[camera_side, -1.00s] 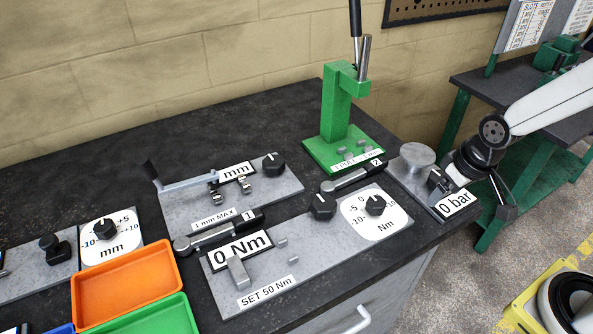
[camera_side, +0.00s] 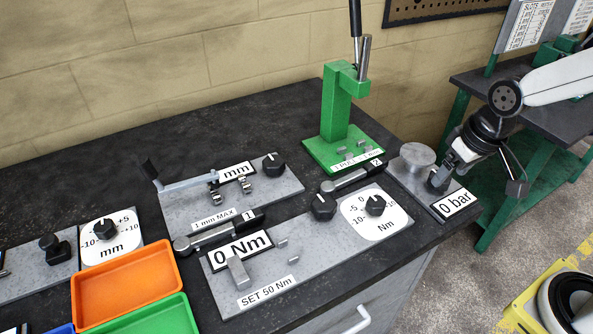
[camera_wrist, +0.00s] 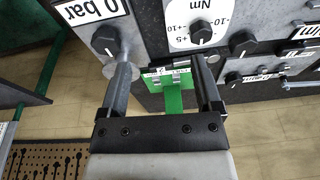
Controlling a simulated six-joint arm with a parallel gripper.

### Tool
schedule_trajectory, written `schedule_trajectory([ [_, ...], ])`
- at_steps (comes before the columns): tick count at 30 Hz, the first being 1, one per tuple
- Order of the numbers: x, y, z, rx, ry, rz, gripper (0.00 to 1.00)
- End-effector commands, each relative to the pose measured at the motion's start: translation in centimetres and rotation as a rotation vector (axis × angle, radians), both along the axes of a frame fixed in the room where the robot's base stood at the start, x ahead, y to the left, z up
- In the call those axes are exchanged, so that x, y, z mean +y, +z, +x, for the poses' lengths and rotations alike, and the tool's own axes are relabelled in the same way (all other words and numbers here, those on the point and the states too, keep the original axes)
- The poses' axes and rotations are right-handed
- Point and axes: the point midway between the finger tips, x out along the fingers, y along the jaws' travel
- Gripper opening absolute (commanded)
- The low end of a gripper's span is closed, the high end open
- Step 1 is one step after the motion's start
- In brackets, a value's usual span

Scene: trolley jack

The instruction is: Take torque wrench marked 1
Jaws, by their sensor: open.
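The torque wrench marked 1 (camera_side: 222,231) lies on the bench in the side view, between the mm fixture and the 0 Nm plate. It has a black grip at its right end, a small "1" label and a rounded grey head at the left. A similar wrench marked 2 (camera_side: 352,178) lies farther right, near the green press. My gripper (camera_wrist: 163,65) is open and empty in the wrist view. In the side view my gripper (camera_side: 440,179) is by the 0 bar plate, well to the right of wrench 1. I cannot make out wrench 1 in the wrist view.
The green press (camera_side: 338,115) stands tall behind wrench 2. A round grey piece (camera_side: 417,158) stands by the 0 bar label (camera_side: 456,203). The Nm dial plate (camera_side: 376,222) carries knobs. Orange (camera_side: 125,284) and green (camera_side: 150,316) trays are at front left. The back left bench is clear.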

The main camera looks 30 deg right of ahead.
Motion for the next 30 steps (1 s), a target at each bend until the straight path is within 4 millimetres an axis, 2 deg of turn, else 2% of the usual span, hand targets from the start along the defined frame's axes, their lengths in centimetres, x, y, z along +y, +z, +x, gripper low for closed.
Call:
schedule_trajectory([
  [11, 2.3, -0.2, 2.2, 0.083, -0.184, 0.135, 0.82],
  [17, 4.7, -0.4, 4.2, 0.166, -0.342, 0.255, 0.82],
  [30, 14.5, -0.7, 12.0, 0.544, -0.859, 0.678, 0.82],
])
